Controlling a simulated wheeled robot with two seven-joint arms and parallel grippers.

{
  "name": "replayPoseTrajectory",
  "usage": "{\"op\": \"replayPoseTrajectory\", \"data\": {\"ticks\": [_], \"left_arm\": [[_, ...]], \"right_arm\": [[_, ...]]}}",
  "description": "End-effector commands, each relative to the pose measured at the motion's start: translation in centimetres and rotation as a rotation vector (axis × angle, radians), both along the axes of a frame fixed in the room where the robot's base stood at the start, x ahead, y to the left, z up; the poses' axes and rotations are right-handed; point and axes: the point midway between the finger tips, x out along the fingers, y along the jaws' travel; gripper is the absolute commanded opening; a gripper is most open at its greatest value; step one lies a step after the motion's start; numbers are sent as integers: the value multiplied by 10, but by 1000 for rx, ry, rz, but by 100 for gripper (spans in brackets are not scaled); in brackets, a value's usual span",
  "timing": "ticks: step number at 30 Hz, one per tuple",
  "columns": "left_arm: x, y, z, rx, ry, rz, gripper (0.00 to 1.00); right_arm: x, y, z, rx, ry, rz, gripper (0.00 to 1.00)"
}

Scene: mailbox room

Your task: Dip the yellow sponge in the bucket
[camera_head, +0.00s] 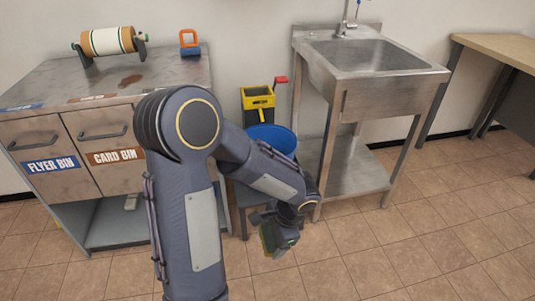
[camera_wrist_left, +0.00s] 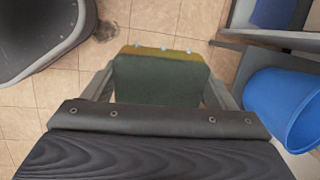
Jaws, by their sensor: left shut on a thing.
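My left gripper (camera_head: 275,234) is shut on the yellow sponge (camera_wrist_left: 160,53), which shows a dark green face and a yellow edge in the left wrist view. In the head view the sponge (camera_head: 267,239) is a small green and yellow patch at the gripper, held in front of the cabinets and stand. The blue bucket (camera_head: 277,136) stands behind my left arm, which hides part of it. In the left wrist view the bucket (camera_wrist_left: 279,100) is at the right, apart from the sponge. My right gripper is in neither view.
A steel sink (camera_head: 368,57) on legs stands right of the bucket. A yellow mop wringer (camera_head: 258,98) is behind the bucket. At left, a metal counter (camera_head: 60,82) with bins holds a roller (camera_head: 107,41) and an orange object (camera_head: 189,41). Tiled floor is open at the right.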

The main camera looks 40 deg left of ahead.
Motion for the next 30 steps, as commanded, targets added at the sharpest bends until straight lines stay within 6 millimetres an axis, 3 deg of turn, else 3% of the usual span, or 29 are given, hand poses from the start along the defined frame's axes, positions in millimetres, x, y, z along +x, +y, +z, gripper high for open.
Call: {"op": "replayPoseTrajectory", "data": {"ticks": [16,30], "left_arm": [[0,0,3,0,0,0,54],[0,0,42,1,-1,0,54]], "right_arm": [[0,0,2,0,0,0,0],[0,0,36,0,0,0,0]]}}
